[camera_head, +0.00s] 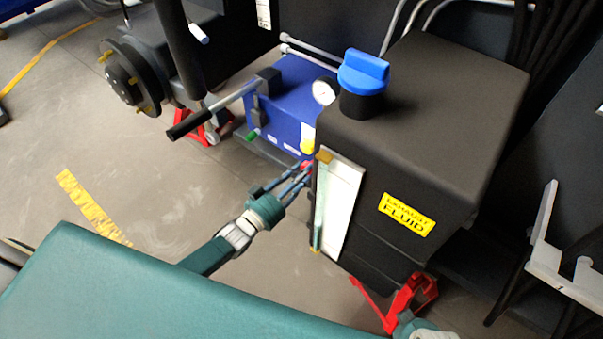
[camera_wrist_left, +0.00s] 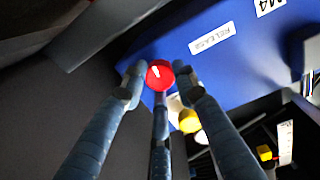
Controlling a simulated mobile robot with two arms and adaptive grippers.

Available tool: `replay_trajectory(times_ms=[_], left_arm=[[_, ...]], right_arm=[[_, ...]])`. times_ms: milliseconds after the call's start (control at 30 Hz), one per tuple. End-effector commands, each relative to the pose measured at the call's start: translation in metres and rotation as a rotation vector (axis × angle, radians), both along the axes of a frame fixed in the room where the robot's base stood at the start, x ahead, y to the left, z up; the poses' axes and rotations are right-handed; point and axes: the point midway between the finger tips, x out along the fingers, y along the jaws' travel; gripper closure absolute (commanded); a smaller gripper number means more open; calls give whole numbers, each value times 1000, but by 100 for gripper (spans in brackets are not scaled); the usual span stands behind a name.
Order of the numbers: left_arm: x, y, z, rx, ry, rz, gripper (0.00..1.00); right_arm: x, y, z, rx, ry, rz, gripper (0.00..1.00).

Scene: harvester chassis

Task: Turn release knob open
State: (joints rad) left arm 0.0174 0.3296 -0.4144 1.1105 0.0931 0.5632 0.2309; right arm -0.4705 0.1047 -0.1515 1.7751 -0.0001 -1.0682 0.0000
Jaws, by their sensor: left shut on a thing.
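The red release knob (camera_wrist_left: 160,74), with a white mark on its face, sits on the blue unit (camera_wrist_left: 225,45) beside a label reading RELEASE. In the head view only a bit of the red knob (camera_head: 306,166) shows, beside the black fluid tank. My left gripper (camera_head: 303,175) reaches it from the lower left. In the left wrist view its three fingers (camera_wrist_left: 158,85) are closed around the knob. The white mark on the knob is slightly tilted from vertical. My right gripper (camera_head: 405,322) shows only partly at the bottom edge; its fingers cannot be made out.
The black tank (camera_head: 450,130) with a blue cap (camera_head: 363,72) stands close to the right of my left gripper. A yellow knob (camera_wrist_left: 189,121) is just below the red one. A black-handled lever (camera_head: 210,110) sticks out left. Floor at left is clear.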

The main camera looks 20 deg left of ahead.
Motion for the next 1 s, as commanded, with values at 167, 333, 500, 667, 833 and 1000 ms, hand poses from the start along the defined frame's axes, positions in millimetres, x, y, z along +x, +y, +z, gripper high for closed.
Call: replay_trajectory(times_ms=[167,333,500,667,833,1000], left_arm=[[0,2,-3,-79,34,3,97],[-1,2,-3,-123,51,2,97],[-1,2,-3,-142,59,3,97],[-1,2,-3,-145,60,3,97],[-1,2,-3,-144,60,2,97],[-1,2,-3,-144,59,2,52]], right_arm=[[4,1,5,2,-9,-1,100],[3,1,5,1,-6,-1,100],[-2,1,5,2,-1,-2,100],[-4,0,4,2,3,-2,100],[-4,0,5,1,2,-2,100],[-2,0,5,1,-1,-2,100]])
